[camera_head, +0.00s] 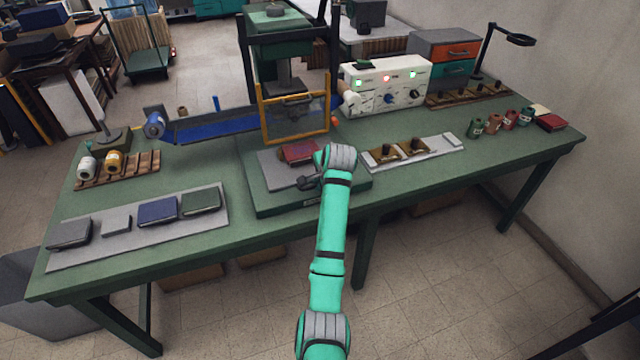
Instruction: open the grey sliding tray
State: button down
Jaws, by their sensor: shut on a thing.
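The grey sliding tray (277,172) lies on the green base of the press in the middle of the table. A dark red cover (297,152) rests on its back part, beneath the yellow-framed guard. My gripper (307,183) is at the tray's front right, low over the base, and is shut on the tray's front. My arm hides the tray's right side, and the exact grip point is too small to make out.
The press (280,45) with its yellow guard frame (294,138) stands behind the tray. A mat with several covers (157,211) lies left, and a pale board with brown stamps (412,150) lies right. The green base's front edge (300,205) is near the table's front edge.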

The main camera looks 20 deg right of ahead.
jog(key=shift+s+d, duration=0.1)
jog(key=shift+d, duration=0.25)
jog(key=c, duration=1.8)
grip_release()
jog(key=shift+o, duration=0.2)
jog(key=shift+a, duration=0.25)
jog(key=v, duration=1)
jog(key=shift+s+r, duration=0.15)
jog(key=shift+r, duration=0.2)
